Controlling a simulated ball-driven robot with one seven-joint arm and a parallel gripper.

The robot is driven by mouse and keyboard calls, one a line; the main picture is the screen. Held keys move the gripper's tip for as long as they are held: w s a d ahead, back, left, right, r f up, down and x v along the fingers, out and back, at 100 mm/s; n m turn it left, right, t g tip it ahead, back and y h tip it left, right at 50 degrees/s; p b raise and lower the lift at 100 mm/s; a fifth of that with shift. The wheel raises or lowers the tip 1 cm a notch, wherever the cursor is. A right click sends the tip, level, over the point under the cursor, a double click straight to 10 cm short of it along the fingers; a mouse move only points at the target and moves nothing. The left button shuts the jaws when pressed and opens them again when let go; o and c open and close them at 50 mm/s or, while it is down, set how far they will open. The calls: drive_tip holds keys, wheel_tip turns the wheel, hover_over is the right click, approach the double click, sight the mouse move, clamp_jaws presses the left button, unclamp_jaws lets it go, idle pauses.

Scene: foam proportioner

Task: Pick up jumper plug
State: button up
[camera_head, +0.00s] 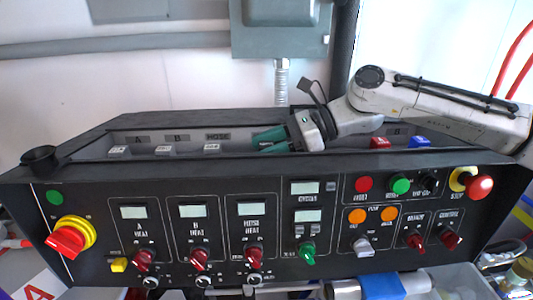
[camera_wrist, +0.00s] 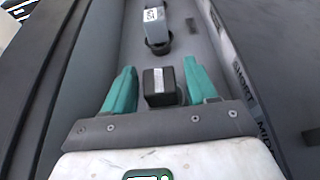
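My gripper (camera_head: 256,141), with teal fingers, reaches down from the right into the recessed tray on top of the console. In the wrist view my gripper (camera_wrist: 158,68) is open, its fingers on either side of a black block (camera_wrist: 160,82), with a visible gap on each side. The block may be the jumper plug; I cannot read a name on it. The fingers and wrist hide it in the head view. A grey plug (camera_wrist: 155,25) with a white label sits farther along the tray, beyond the fingertips.
The tray also holds a pale plug under HOSE (camera_head: 211,148), a red plug (camera_head: 380,142) and a blue plug (camera_head: 418,141). The tray walls run close along both sides of my fingers. The front panel (camera_head: 325,230) carries knobs, displays and buttons.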

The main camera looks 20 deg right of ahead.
sight(267, 144)
drive_tip(key=c, duration=0.9)
drive_tip(key=shift+r, duration=0.1)
wheel_tip(267, 144, up, 15)
drive_tip(key=p, duration=0.3)
drive_tip(key=shift+p, duration=0.3)
